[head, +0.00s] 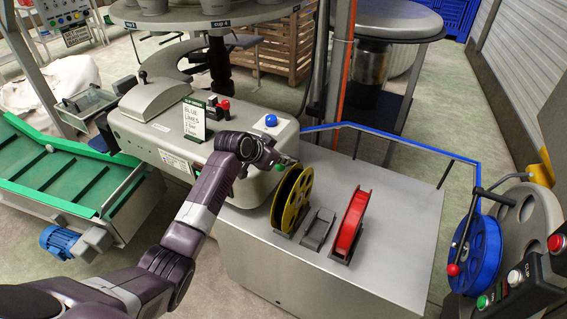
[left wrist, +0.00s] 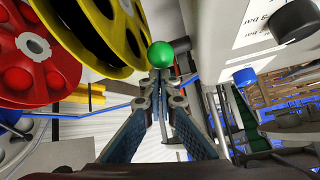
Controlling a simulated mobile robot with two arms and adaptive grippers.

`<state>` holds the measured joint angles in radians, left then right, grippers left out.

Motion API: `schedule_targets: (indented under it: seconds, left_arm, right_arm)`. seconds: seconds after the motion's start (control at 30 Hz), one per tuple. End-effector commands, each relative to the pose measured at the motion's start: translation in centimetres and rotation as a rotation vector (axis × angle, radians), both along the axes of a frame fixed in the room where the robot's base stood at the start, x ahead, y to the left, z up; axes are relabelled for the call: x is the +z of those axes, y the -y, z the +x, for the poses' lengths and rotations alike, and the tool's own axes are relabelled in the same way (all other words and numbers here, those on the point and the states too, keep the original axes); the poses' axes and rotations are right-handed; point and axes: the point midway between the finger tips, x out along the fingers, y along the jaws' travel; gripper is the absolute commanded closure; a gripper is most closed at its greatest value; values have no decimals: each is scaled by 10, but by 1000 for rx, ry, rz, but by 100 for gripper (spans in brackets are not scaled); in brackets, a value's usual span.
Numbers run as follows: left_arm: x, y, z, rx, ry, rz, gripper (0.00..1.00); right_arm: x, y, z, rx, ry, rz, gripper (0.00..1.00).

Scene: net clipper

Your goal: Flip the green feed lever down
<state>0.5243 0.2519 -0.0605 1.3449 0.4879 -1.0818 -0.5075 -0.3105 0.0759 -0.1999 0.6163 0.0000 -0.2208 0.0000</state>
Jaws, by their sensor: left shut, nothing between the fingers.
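The green feed lever shows as a round green knob (head: 279,168) at the right end of the grey machine, beside the yellow reel. In the left wrist view the green knob (left wrist: 160,54) is large and sits just beyond my fingertips. My left gripper (head: 286,161) is at the knob in the head view, with its fingers together. In the left wrist view the left gripper (left wrist: 161,76) is shut and empty, its tips just below the knob in the picture. Whether they touch it I cannot tell. The lever's shaft is mostly hidden by the fingers. My right gripper is not in view.
A yellow reel (head: 291,205) and a red reel (head: 350,222) stand on the grey cabinet (head: 390,245), close to my left gripper. The grey machine (head: 150,130) carries a blue button (head: 271,120) and a sign (head: 194,120). A blue reel (head: 478,250) stands at right.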

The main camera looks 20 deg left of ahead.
Motion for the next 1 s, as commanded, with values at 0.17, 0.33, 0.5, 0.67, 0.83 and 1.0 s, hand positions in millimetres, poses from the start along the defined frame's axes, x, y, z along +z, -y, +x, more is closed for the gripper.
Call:
schedule_targets:
  seconds: [0.17,0.33,0.5,0.67,0.83,1.0]
  left_arm:
    - [-33,-3,-10,0,152,-20,100]
    - [-53,-3,-20,-1,294,-40,100]
    - [-67,-5,-27,-1,415,-56,100]
    - [-73,-5,-30,-2,498,-69,100]
    - [-79,-5,-32,-1,495,-69,100]
    - [-84,-5,-33,-2,491,-70,100]
  right_arm:
    - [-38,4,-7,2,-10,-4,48]
    - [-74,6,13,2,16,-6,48]
    - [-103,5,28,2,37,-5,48]
    - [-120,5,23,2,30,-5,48]
    - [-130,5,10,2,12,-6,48]
    - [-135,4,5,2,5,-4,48]
